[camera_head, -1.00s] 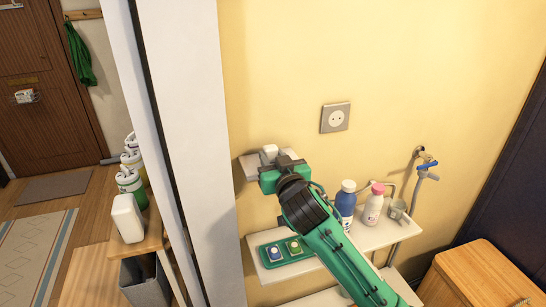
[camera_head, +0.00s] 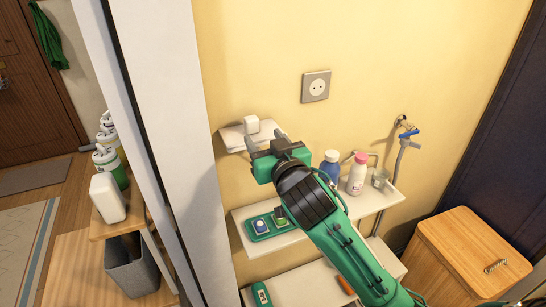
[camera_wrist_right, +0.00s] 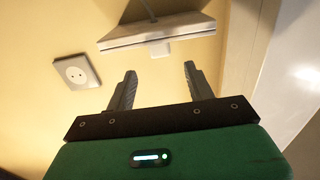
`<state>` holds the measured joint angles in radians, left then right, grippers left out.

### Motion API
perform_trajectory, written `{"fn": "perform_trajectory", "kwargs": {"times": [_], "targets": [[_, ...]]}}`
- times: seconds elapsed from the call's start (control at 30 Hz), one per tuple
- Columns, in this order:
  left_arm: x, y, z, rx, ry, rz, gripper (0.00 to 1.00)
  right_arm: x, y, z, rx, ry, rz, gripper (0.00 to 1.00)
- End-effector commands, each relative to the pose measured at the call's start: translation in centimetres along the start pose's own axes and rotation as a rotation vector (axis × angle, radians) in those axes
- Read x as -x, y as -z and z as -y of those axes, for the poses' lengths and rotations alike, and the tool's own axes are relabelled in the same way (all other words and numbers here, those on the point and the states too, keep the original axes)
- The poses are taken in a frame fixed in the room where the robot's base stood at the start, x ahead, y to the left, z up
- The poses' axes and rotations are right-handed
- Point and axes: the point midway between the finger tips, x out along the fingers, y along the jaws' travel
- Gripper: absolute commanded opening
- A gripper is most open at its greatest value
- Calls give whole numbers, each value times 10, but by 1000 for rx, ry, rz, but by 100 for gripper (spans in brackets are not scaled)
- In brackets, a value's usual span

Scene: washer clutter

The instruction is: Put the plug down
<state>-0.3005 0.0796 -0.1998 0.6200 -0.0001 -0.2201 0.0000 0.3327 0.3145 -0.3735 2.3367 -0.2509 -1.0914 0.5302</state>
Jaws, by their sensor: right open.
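The plug (camera_head: 252,124) is a small white block. It rests on the small upper white shelf (camera_head: 233,137) on the yellow wall. My right gripper (camera_head: 265,146) is open and empty, just in front of and below the plug, with a small gap to it. In the right wrist view the plug (camera_wrist_right: 160,49) shows against the shelf (camera_wrist_right: 120,43), beyond the open fingertips (camera_wrist_right: 160,70) and in line with the space between them. My left gripper is not in view.
A wall socket (camera_head: 316,86) is right of the shelf. The lower shelf (camera_head: 290,240) holds a green tray (camera_head: 252,238) with small blocks, a blue bottle (camera_head: 329,166), a pink-capped bottle (camera_head: 357,174) and a cup (camera_head: 380,177). A wooden hamper (camera_head: 465,250) stands at right.

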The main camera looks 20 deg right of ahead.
Motion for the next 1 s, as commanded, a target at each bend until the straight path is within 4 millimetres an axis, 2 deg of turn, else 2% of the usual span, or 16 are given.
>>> {"fn": "perform_trajectory", "kwargs": {"times": [0.1, 0.3, 0.87, 0.93, 1.0], "targets": [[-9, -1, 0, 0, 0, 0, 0, 20, -2, 0, -2, 1, -1, 54], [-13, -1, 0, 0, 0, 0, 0, 39, -1, 0, -1, 0, 0, 54], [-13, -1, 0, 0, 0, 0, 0, 43, -1, 0, 0, 0, 4, 54], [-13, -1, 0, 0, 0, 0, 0, 44, -8, -1, 0, -3, 24, 54], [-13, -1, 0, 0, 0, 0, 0, 46, -25, -3, 4, -7, 70, 54]]}}
